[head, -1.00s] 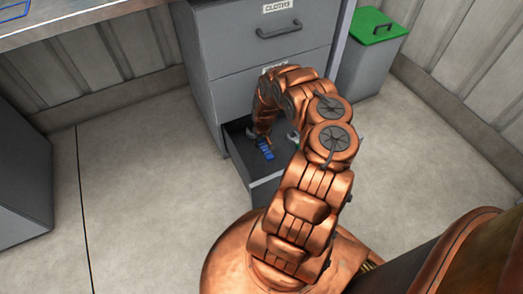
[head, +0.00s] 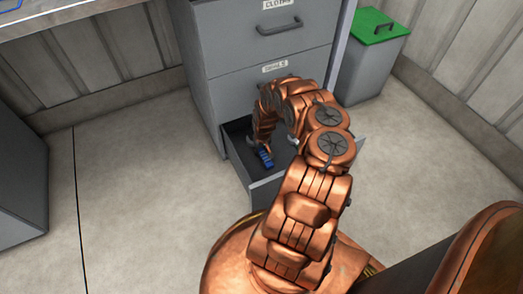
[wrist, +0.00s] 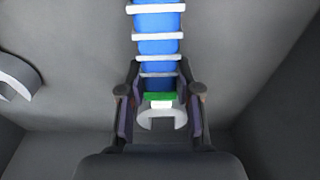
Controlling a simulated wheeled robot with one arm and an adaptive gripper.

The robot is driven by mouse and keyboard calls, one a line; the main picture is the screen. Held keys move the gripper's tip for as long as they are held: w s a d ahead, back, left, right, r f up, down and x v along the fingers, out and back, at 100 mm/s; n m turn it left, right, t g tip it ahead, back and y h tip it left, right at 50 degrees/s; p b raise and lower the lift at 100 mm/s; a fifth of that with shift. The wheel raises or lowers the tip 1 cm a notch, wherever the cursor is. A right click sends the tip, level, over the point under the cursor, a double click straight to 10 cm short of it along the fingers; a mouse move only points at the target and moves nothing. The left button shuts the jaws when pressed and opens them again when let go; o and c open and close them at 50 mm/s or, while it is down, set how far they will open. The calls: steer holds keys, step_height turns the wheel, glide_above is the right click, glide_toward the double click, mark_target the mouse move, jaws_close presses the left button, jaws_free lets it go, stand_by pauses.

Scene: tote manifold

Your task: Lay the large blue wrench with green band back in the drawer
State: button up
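The large blue wrench (wrist: 156,50) has pale cross bars, a green band (wrist: 160,96) and a pale open jaw. It runs up the middle of the wrist view, and its blue handle (head: 265,157) shows inside the open drawer (head: 237,157) in the head view. My gripper (wrist: 159,75) reaches down into the drawer. Its two fingers close on the handle's sides just beyond the green band. The wrench's far end is out of the wrist view, and I cannot tell whether it touches the drawer floor. My arm hides part of the drawer.
A pale curved metal piece (wrist: 18,76) lies at the left in the wrist view. Drawer walls stand close on both sides. The grey cabinet (head: 235,55) rises behind the drawer, and a green-lidded bin (head: 375,65) stands to its right.

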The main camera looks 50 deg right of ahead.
mark_target(263, 153)
steer(key=o, duration=0.4)
steer(key=shift+r, duration=0.15)
steer(key=r+p, duration=0.2)
steer(key=r, duration=0.2)
steer(key=s+r+p, duration=0.1)
steer(key=r+p, duration=0.1)
steer(key=r, duration=0.2)
steer(key=r+p, duration=0.3)
steer(key=r, duration=0.1)
steer(key=shift+s+a, duration=0.2)
steer(key=shift+a, duration=0.05)
